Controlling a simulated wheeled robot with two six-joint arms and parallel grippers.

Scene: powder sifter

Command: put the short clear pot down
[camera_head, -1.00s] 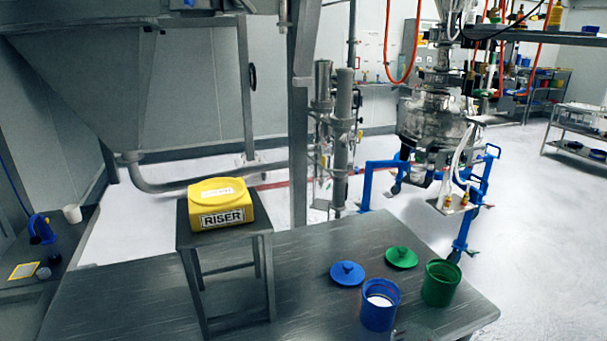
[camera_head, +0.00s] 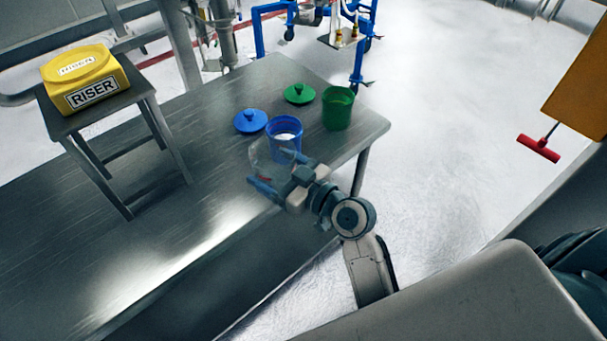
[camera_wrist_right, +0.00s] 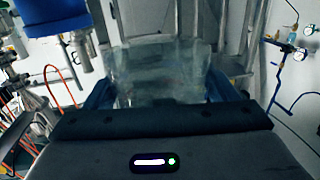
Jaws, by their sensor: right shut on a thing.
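The short clear pot (camera_head: 262,158) is see-through and sits between the fingers of my right gripper (camera_head: 274,172), over the front part of the metal table (camera_head: 215,215). The gripper is shut on it. The right wrist view shows the clear pot (camera_wrist_right: 158,72) between the two blue fingers, with its wide mouth upward in that picture. From the head view I cannot tell whether its base touches the table. My left gripper is not in view.
A blue pot (camera_head: 284,147) with white contents stands just behind the clear pot. A green pot (camera_head: 337,108), a blue lid (camera_head: 250,121) and a green lid (camera_head: 299,93) are nearby. A yellow riser (camera_head: 85,80) sits on a stool (camera_head: 150,92) at left.

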